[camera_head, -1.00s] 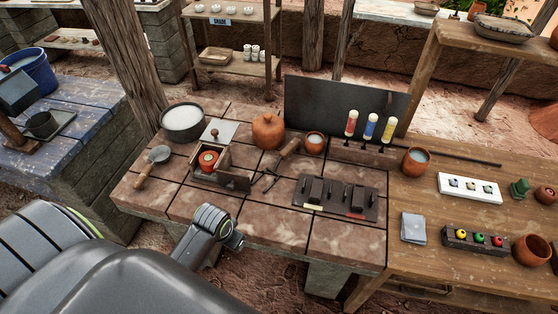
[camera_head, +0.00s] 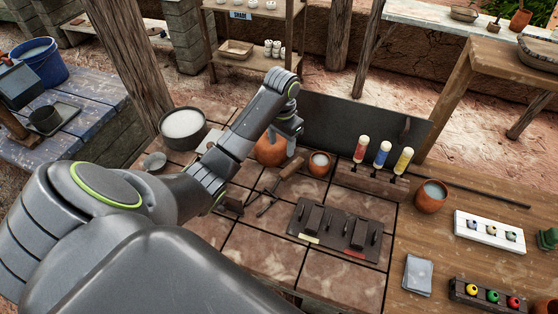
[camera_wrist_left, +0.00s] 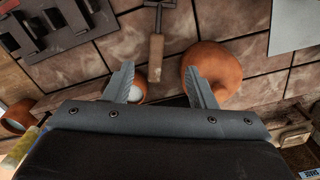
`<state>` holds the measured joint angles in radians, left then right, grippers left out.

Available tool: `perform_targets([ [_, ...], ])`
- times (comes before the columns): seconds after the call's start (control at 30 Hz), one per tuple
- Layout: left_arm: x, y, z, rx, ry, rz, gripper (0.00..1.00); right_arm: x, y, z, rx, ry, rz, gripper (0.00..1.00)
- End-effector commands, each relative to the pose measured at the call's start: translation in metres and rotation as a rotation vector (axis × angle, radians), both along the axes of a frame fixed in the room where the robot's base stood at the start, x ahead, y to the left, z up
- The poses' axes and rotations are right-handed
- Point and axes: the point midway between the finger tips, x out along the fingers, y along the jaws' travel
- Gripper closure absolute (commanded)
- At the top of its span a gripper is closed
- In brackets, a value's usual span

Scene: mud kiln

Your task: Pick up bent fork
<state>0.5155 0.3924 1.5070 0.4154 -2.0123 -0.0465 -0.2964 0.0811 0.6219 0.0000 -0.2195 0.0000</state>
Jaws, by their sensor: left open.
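The bent fork (camera_head: 285,173), a tool with a wooden handle and dark metal prongs, lies on the tiled table between the orange pot and the black rack. In the left wrist view the bent fork (camera_wrist_left: 157,48) points away, its handle end nearest my gripper. My left gripper (camera_head: 291,151) hangs over the table beyond the handle, in front of the orange pot (camera_head: 268,152). In the wrist view my left gripper (camera_wrist_left: 158,68) is open and empty, its fingers spread either side of the handle line. I cannot tell its exact height. My right gripper is out of view.
A small cup (camera_head: 320,163) stands right of the fork, and a black rack (camera_head: 338,230) lies nearer. A dark upright panel (camera_head: 345,122) and a stand of coloured bottles (camera_head: 382,155) are behind. My left arm hides part of the wooden box area.

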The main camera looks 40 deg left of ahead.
Motion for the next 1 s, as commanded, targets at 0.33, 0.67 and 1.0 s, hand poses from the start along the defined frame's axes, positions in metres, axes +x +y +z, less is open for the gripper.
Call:
perform_targets([
  [0.33, 0.0, 0.0, -0.045, 0.001, -0.001, 0.0, 0.49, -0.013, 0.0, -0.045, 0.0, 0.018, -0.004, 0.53],
  [0.67, 0.0, 0.0, -0.083, 0.001, -0.002, 0.0, 0.49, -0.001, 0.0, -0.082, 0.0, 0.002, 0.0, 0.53],
  [1.0, -0.001, -0.001, -0.118, -0.001, -0.001, 0.0, 0.49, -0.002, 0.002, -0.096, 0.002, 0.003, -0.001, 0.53],
])
